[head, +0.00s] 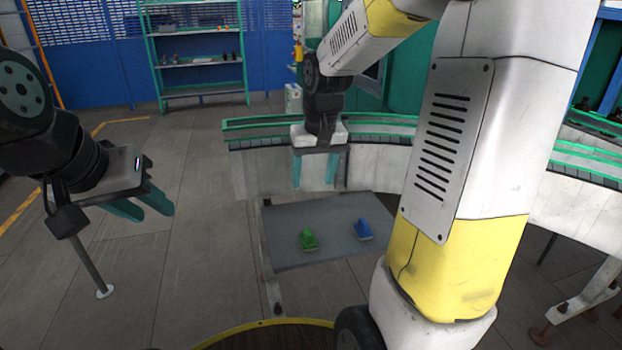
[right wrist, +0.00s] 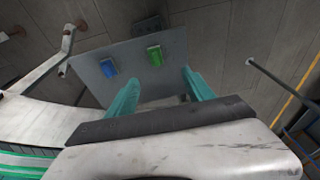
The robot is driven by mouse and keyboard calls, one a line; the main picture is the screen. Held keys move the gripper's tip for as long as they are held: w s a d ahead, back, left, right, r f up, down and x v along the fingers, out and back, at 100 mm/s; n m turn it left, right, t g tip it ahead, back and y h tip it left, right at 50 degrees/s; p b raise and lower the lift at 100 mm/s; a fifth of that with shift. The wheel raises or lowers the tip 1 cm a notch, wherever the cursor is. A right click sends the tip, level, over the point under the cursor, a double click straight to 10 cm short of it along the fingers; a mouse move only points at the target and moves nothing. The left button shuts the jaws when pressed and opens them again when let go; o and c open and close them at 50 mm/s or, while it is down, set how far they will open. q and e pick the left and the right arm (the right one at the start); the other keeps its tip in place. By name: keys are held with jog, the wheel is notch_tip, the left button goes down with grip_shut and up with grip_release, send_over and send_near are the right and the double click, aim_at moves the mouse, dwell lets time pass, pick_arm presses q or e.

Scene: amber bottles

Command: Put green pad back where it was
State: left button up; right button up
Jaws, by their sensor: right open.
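A green pad (head: 308,239) with a raised grip lies on a small grey table (head: 290,220), left of a blue pad (head: 363,230). My right gripper (head: 314,184) points down, open and empty, above the far side of the table and apart from both pads. In the right wrist view the green pad (right wrist: 155,57) shows beyond and between the two teal fingers (right wrist: 160,77), with the blue pad (right wrist: 108,67) to its left. My left gripper (head: 156,212) is at the left over the floor, with its teal fingers apart and nothing between them.
A curved conveyor (head: 245,145) with green rails runs behind the table and on to the right. A shelf rack (head: 200,60) stands far back. The table top around the pads is bare. Open floor (head: 190,250) lies left of the table.

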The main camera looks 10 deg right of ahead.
jog(key=s+a+r+t, duration=0.1)
jog(key=s+r, duration=0.3)
jog(key=s, duration=0.4)
jog(key=s+r+t+y, duration=0.1)
jog(key=s+r, duration=0.3)
jog(key=s, duration=0.4)
jog(key=shift+s+a+t+y, duration=0.2)
jog(key=shift+a+t+y, duration=0.15)
jog(key=shift+t, duration=0.55)
